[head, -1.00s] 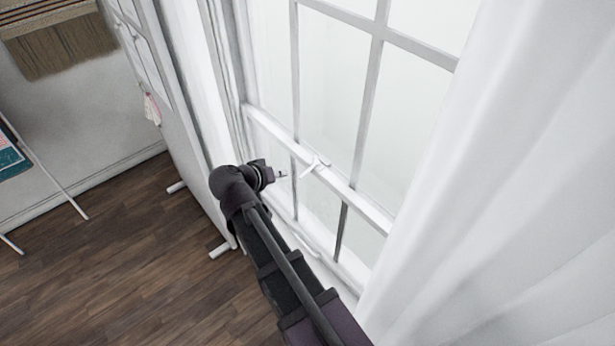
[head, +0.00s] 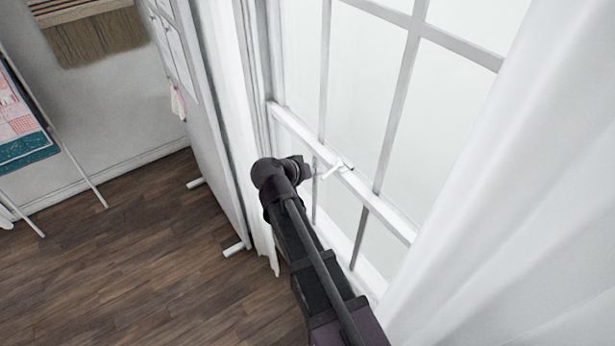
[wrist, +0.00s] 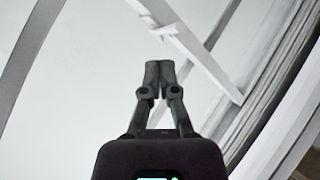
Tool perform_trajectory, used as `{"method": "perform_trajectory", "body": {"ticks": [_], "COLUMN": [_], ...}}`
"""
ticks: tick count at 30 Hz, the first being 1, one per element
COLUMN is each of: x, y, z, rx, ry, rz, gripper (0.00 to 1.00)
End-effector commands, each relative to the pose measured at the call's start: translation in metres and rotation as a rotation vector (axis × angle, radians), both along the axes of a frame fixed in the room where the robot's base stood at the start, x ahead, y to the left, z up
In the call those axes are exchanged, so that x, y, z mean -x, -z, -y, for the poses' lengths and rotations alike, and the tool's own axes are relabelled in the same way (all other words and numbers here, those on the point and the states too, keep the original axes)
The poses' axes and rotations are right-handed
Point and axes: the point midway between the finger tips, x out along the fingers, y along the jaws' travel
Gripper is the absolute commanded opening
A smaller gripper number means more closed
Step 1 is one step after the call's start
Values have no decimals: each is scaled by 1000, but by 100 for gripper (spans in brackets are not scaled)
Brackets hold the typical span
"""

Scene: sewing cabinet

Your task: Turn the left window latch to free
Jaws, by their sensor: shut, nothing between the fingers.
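The window latch (head: 334,169) is a small white lever on the white middle rail (head: 385,215) of the window. In the head view it sticks out from the rail toward the lower left, close to my gripper (head: 314,172). My fingers are shut together and hold nothing. I cannot tell whether they touch the latch.
A white curtain (head: 530,200) hangs at the right, and another (head: 232,120) hangs left of the window. A white board (head: 185,75) on feet stands further left. Wood floor (head: 140,260) lies open at the lower left.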

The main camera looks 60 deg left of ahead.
Motion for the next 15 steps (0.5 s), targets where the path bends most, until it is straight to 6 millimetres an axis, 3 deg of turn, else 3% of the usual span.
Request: {"method": "perform_trajectory", "body": {"ticks": [9,15], "x": [-34,-38], "y": [28,43], "z": [-8,1], "rx": [-1,0], "ry": [1,-2], "rz": [0,0], "gripper": [0,0]}}
